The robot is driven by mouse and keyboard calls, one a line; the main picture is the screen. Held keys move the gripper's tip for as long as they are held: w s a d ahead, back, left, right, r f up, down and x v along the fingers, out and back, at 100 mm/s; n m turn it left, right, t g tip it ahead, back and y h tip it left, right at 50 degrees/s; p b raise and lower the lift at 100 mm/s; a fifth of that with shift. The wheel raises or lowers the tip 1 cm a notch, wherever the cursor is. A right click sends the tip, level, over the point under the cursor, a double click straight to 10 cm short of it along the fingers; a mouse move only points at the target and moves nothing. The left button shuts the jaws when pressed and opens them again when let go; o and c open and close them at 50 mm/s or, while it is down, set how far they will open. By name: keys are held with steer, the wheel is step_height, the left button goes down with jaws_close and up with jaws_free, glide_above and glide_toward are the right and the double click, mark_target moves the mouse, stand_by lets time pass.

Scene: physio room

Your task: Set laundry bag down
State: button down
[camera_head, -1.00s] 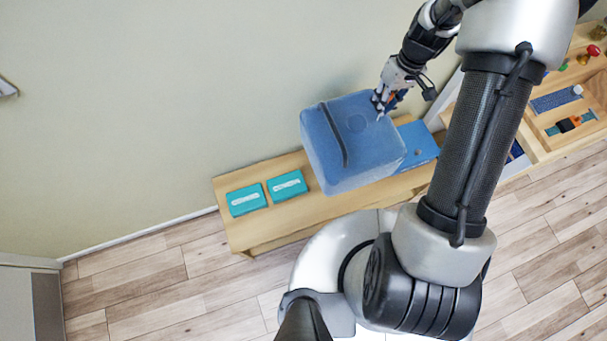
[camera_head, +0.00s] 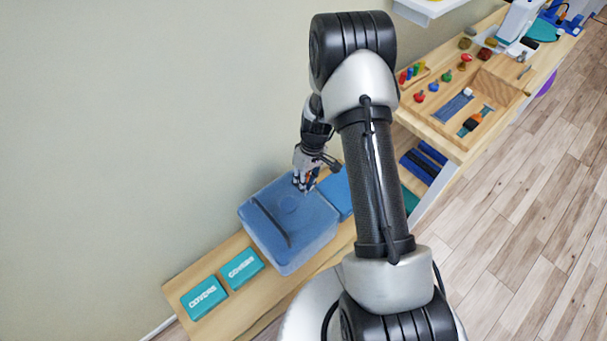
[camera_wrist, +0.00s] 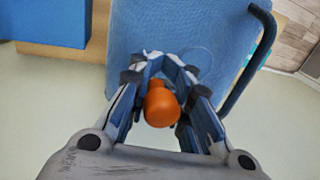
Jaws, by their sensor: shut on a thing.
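The laundry bag (camera_head: 288,232) is a blue, box-shaped bag with a dark strap across its top. It is over the wooden bench (camera_head: 242,306), between the teal boxes and a flat blue block; whether it touches the bench I cannot tell. The bag's underside is hidden.
Two teal boxes marked COVERS, a left one (camera_head: 204,297) and a right one (camera_head: 241,268), lie on the bench left of the bag. A blue block (camera_head: 336,193) is close on its right. A wooden table (camera_head: 440,125) with pegs and trays stands further right. The wall is behind.

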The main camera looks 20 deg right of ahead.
mark_target(304, 199)
steer(key=shift+f+b, duration=0.95)
steer(key=shift+f, duration=3)
steer(key=c, duration=1.4)
jaws_free()
steer(key=shift+c, duration=0.2)
